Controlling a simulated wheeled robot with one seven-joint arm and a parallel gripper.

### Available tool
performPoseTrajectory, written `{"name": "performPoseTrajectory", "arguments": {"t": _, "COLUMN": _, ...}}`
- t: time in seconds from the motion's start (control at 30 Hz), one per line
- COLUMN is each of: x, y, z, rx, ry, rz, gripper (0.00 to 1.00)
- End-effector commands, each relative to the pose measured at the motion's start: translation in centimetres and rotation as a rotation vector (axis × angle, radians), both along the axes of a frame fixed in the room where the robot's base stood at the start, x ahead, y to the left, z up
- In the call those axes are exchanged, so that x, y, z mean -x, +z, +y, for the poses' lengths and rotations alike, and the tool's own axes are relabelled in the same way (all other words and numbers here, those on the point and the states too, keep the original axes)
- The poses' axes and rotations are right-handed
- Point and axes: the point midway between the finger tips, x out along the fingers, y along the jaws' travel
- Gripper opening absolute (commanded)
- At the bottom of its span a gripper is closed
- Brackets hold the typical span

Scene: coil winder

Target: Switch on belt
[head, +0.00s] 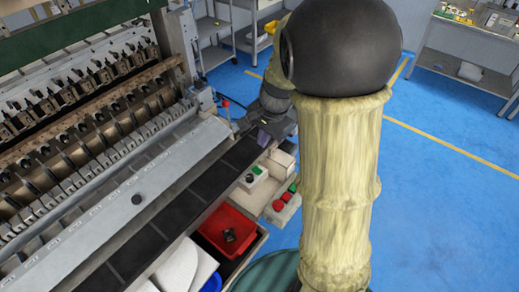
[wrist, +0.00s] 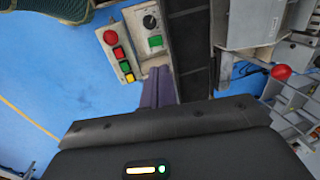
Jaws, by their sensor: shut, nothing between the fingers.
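The belt (head: 210,200) is a dark strip along the front of the machine; it also shows in the wrist view (wrist: 188,50). Beside it is a pale control box with a black dial (wrist: 150,22) and a green button (wrist: 155,41); the green button also shows in the head view (head: 256,170). Next to it is a second box with a round red button (wrist: 110,37) and smaller red, yellow and green buttons (wrist: 130,79). My gripper (wrist: 158,72) is shut and empty, its purple fingers pointing towards the dial box; in the head view the gripper (head: 264,140) is beyond the boxes, apart from them.
A red bin (head: 226,232) with a dark part in it stands beside the belt at the front. The coil winder (head: 90,130) fills the left. A small red knob (wrist: 281,72) sticks out from the machine. Blue floor (head: 445,190) at the right is clear.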

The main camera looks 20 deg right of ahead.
Motion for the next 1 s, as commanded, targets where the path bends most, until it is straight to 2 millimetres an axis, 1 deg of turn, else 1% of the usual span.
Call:
{"name": "performPoseTrajectory", "arguments": {"t": 0.17, "x": -0.3, "y": -2.5, "z": 0.3, "rx": 0.000, "ry": -0.001, "rz": 0.005, "gripper": 0.00}}
{"name": "performPoseTrajectory", "arguments": {"t": 0.5, "x": -1.3, "y": -8.5, "z": 0.9, "rx": 0.001, "ry": -0.001, "rz": 0.005, "gripper": 0.00}}
{"name": "performPoseTrajectory", "arguments": {"t": 0.7, "x": -1.9, "y": -11.6, "z": 1.4, "rx": 0.001, "ry": 0.000, "rz": 0.003, "gripper": 0.00}}
{"name": "performPoseTrajectory", "arguments": {"t": 0.83, "x": -2.1, "y": -12.7, "z": 1.6, "rx": 0.002, "ry": 0.002, "rz": 0.001, "gripper": 0.00}}
{"name": "performPoseTrajectory", "arguments": {"t": 1.0, "x": -2.2, "y": -13.0, "z": 1.7, "rx": 0.001, "ry": 0.004, "rz": 0.000, "gripper": 0.00}}
